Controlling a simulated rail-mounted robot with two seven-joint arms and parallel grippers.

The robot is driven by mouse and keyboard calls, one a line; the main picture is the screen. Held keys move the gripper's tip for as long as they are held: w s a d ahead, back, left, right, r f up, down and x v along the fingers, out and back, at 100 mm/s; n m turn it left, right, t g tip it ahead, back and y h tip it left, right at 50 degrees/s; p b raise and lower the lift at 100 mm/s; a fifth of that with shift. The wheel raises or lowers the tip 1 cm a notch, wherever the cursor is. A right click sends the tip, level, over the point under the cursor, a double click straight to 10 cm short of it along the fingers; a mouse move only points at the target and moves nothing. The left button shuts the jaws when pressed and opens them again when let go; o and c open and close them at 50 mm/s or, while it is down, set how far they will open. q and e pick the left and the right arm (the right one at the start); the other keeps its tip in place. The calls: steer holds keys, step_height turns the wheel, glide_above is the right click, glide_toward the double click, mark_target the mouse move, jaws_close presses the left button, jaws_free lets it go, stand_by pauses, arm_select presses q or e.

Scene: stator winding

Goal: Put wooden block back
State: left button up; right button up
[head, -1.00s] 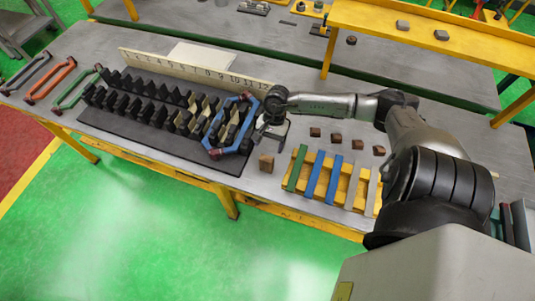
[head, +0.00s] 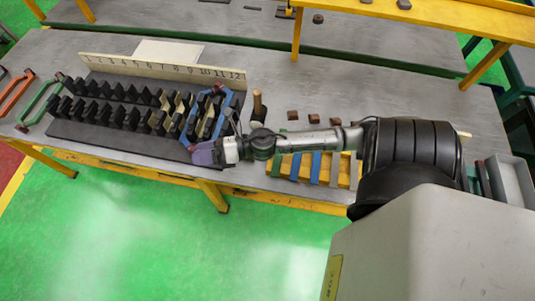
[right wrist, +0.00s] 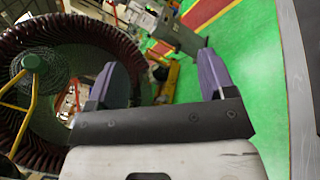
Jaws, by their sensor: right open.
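My right gripper (head: 203,153) is over the front right corner of the black holder board, by the blue frame. In the right wrist view its two purple fingers (right wrist: 158,78) are spread apart with nothing between them. Small brown wooden blocks lie in a row behind my right forearm, among them one at the left (head: 292,115), a middle one (head: 314,119) and another (head: 335,122). No lighter block shows now; my arm covers part of the table right of the board. My left gripper is not in view.
The black board (head: 120,142) carries several dark holders and the blue frame (head: 186,133). A numbered strip (head: 165,68) stands behind it. A wooden-handled tool (head: 258,103) stands behind my wrist. Coloured bars lie on a yellow rack (head: 325,170). A large stator (right wrist: 75,35) shows in the wrist view.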

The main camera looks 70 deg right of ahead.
steer(key=s+d+f+m+g+h, duration=0.1)
steer(key=s+f+m+g+h, duration=0.15)
steer(key=m+h, duration=0.6)
steer(key=s+d+f+m+g+h, duration=0.1)
steer(key=s+f+m+h, duration=0.25)
steer(key=m, duration=0.95)
steer(key=s+a+f+m+g+y, duration=0.1)
steer(key=s+a+f+m+g, duration=0.2)
steer(key=s, duration=0.4)
steer(key=s+a+f+m+g+y, duration=0.2)
steer(key=s+a+f+m+g, duration=0.1)
steer(key=s+a+m+g, duration=0.2)
steer(key=shift+s+m+g, duration=0.35)
steer(key=shift+s+g, duration=0.3)
steer(key=shift+s, duration=0.35)
